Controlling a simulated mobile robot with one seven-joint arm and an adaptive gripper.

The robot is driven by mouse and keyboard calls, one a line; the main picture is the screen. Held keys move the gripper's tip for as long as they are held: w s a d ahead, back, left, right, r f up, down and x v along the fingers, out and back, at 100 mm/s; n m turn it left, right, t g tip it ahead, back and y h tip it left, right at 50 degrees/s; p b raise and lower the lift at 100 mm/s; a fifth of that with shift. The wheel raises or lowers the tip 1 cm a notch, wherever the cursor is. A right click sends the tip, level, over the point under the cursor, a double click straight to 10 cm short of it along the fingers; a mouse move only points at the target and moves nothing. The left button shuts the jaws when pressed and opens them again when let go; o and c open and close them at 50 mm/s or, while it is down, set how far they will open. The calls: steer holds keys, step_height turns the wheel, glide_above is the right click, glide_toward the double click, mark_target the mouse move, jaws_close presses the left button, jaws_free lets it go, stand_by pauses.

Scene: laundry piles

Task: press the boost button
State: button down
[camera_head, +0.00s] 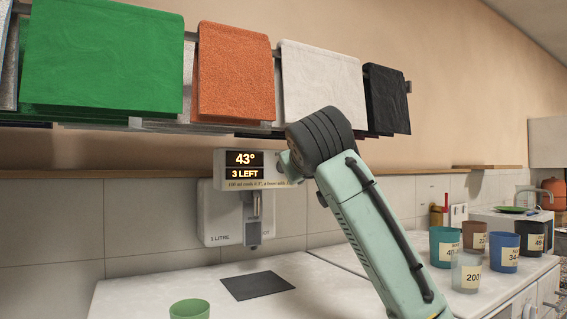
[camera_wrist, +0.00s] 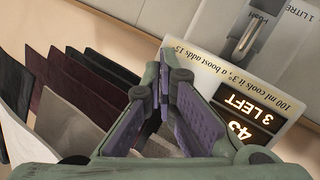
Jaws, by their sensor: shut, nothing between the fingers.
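A white wall dispenser with a lit display (camera_head: 245,165) reading "43°" and "3 LEFT" hangs above the counter. In the wrist view the same display panel (camera_wrist: 245,105) appears upside down at the right, with printed text about a boost. A metal lever (camera_wrist: 245,38) marked "PUSH" is beyond it. No boost button can be made out; my arm covers the panel's right end in the head view. My gripper (camera_wrist: 165,78) is shut and empty, left of the panel in the wrist view. I cannot tell whether it touches anything. In the head view it is mostly hidden behind my wrist.
Green, orange, white and black cloths (camera_head: 235,75) hang on a rail just above the dispenser. Dark cloths (camera_wrist: 80,90) hang left of my gripper. Several labelled cups (camera_head: 503,252) stand right on the counter. A green cup (camera_head: 189,309) and dark mat (camera_head: 257,285) are in front.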

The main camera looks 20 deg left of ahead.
steer(key=shift+w+a, duration=0.7)
steer(key=shift+a, duration=0.25)
stand_by(0.8)
steer(key=shift+w+a, duration=0.25)
steer(key=shift+a, duration=0.05)
steer(key=shift+w+a, duration=0.25)
steer(key=shift+a, duration=0.05)
stand_by(0.7)
steer(key=shift+s+d, duration=0.5)
steer(key=shift+d, duration=0.1)
steer(key=shift+b, duration=0.3)
steer(key=shift+s+d+b, duration=0.45)
steer(key=shift+s+d, duration=0.35)
steer(key=shift+d, duration=0.2)
steer(key=shift+s+d+b, duration=0.4)
steer(key=shift+s+d, duration=0.35)
steer(key=shift+d, duration=0.25)
